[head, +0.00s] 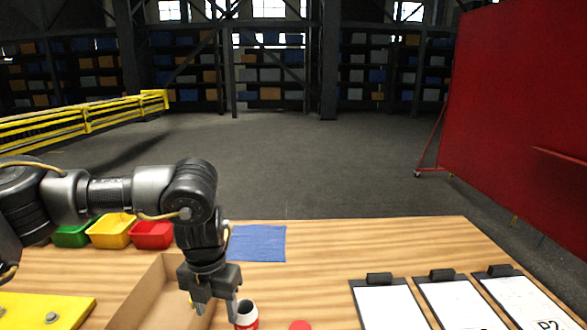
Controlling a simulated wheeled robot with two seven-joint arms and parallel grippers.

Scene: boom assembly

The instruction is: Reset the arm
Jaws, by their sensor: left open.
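My left arm reaches in from the left over the wooden table. Its gripper (215,307) points down and is open, with nothing seen between the fingers. It is over the right side of an open cardboard box (147,290), just left of a red and white cup-like container (246,316) with a dark opening. I cannot tell whether a finger touches the container. A flat red disc (301,325) lies to the right of it, cut by the bottom edge. My right gripper is not in view.
Green (73,235), yellow (112,230) and red (152,235) bins stand at the back left. A blue cloth (257,243) lies behind the gripper. Several clipboards, one here (386,303), lie at right. A yellow plate (45,309) is front left. The table's back right is clear.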

